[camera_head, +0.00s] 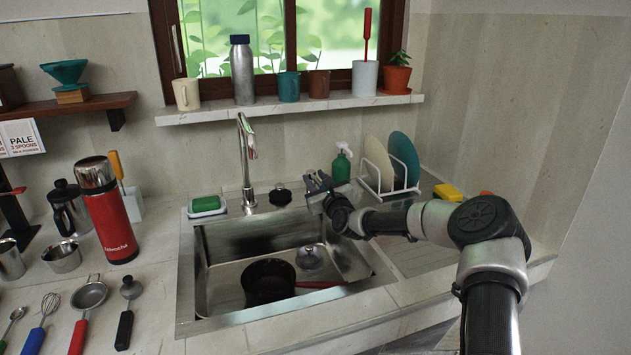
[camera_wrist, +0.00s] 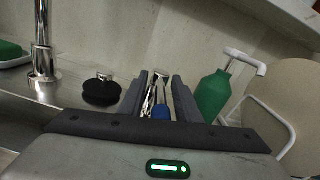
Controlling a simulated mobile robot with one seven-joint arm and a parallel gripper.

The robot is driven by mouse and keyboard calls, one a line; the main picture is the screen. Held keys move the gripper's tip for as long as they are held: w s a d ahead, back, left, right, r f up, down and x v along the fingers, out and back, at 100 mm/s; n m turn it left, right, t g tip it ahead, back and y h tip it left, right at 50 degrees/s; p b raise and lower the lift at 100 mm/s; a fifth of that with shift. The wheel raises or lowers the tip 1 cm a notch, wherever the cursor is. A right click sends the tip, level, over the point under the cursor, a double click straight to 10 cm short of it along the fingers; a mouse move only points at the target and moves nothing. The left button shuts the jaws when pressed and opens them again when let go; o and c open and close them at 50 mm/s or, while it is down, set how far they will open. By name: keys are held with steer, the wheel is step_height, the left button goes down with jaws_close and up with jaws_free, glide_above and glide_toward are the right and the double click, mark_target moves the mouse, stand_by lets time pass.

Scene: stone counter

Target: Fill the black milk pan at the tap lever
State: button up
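The black milk pan (camera_head: 268,280) sits upright in the sink, its red handle (camera_head: 318,284) pointing right; its dark inside shows no clear water level. The chrome tap (camera_head: 246,160) stands behind the sink, with no stream visible from its spout. It also shows in the wrist view (camera_wrist: 43,55). My gripper (camera_head: 318,184) is behind the sink's right part, right of the tap. In the wrist view my gripper (camera_wrist: 160,88) has its fingers apart, with a thin metal and blue piece (camera_wrist: 160,105) visible between them. I cannot tell if this is the tap lever; no finger clearly touches it.
A black round stopper-like piece with a metal top (camera_head: 280,196) sits between tap and gripper. A metal strainer (camera_head: 310,257) lies in the sink (camera_head: 215,285).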

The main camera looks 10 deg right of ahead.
steer(key=shift+r, duration=0.1)
jaws_close()
steer(key=shift+a+r+m+t+h, duration=0.2)
steer(key=shift+a+m+t+h, duration=0.15)
steer(key=shift+m+h, duration=0.4)
steer(key=h, duration=0.1)
steer(key=m+h+b, duration=0.1)
steer(key=shift+a+f+h, duration=0.1)
steer(key=shift+a+h, duration=0.2)
steer(key=shift+h, duration=0.05)
steer(key=shift+m+h, duration=0.55)
steer(key=shift+h, duration=0.25)
steer(key=shift+r, duration=0.2)
